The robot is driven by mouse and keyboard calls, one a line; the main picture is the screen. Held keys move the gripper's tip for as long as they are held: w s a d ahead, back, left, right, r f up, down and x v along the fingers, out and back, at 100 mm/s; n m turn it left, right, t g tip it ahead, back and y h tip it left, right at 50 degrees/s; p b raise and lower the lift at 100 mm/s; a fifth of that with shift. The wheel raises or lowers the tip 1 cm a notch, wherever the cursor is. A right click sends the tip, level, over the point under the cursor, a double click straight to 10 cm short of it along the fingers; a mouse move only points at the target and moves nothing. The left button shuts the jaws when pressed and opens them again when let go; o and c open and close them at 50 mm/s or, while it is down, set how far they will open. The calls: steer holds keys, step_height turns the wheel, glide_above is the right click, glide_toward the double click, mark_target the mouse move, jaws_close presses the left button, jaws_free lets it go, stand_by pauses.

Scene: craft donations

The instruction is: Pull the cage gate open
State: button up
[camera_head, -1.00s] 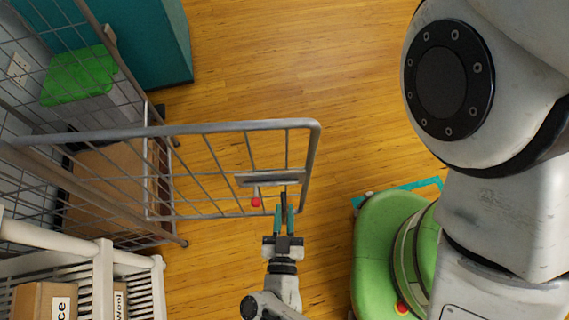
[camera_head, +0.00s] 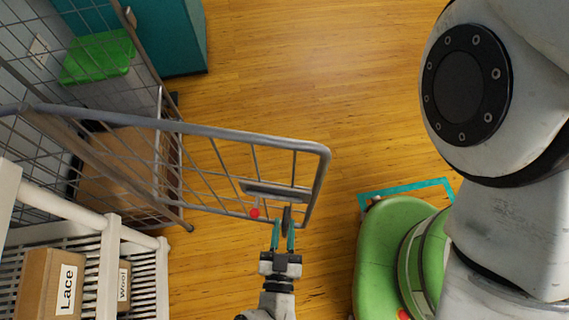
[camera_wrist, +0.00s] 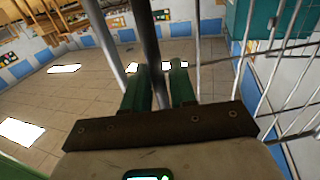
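The cage gate (camera_head: 231,133) is a grey wire-mesh frame, swung out from the cage over the wooden floor at an angle. Its free end carries a grey plate (camera_head: 275,191) and a red knob (camera_head: 255,213). My gripper (camera_head: 283,235) is at the gate's free end, its teal fingers on either side of a grey upright bar (camera_head: 287,216). In the wrist view the bar (camera_wrist: 149,35) runs down between the green fingers (camera_wrist: 159,85) and fills the gap. The exact contact faces are hidden.
The wire cage (camera_head: 165,150) at left holds a cardboard box and a green-lidded bin (camera_head: 98,56). A white shelf (camera_head: 105,265) with boxes labelled Lace and Wool stands at lower left. A teal cabinet (camera_head: 172,35) is behind.

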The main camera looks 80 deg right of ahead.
steer(key=shift+o, duration=0.7)
steer(key=s+a, duration=0.1)
steer(key=a, duration=0.9)
steer(key=shift+a+b, duration=0.35)
steer(key=shift+b, duration=0.05)
steer(key=shift+s, duration=0.1)
